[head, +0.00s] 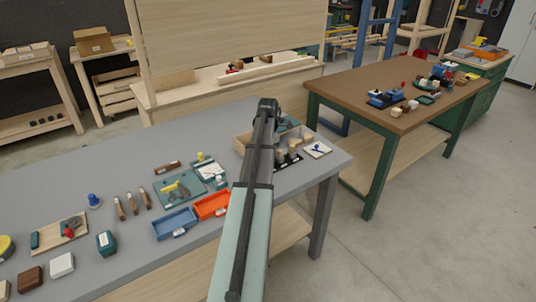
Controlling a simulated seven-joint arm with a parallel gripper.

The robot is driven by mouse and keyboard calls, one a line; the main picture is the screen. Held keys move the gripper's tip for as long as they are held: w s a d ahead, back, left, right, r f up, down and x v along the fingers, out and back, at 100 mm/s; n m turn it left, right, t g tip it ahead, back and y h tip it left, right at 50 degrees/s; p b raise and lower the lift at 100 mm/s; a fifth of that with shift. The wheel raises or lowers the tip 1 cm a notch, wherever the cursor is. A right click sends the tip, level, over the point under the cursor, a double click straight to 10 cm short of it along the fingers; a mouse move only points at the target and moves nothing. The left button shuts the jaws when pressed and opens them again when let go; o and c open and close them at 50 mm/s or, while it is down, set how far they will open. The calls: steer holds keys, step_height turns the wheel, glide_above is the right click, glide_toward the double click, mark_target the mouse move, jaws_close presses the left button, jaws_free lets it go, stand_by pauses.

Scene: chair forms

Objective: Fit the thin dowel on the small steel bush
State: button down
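My arm reaches from the bottom edge over the grey bench, and its dark far end (268,106) is above the back right of the bench. I cannot make out my gripper's fingers there, or whether they hold anything. Just right of the arm, a dark block (290,162) stands on the bench with short pale wooden cylinders, one of them a pale cylinder (279,158). The thin dowel and the small steel bush are too small or too hidden to pick out with certainty. The arm covers part of this area.
A pale wooden box (241,146) is left of the arm. Orange (212,205) and blue (175,224) trays lie near the front edge. A white pad (318,150) lies near the right edge. A brown-topped table (400,95) stands beyond a gap. The bench's back left is clear.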

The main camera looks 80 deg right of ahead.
steer(key=shift+f, duration=0.4)
stand_by(0.4)
steer(key=c, duration=1.1)
jaws_free()
steer(key=shift+o, duration=0.5)
steer(key=o, duration=0.5)
steer(key=shift+r, duration=0.15)
steer(key=shift+r, duration=3.35)
steer(key=shift+w, duration=0.1)
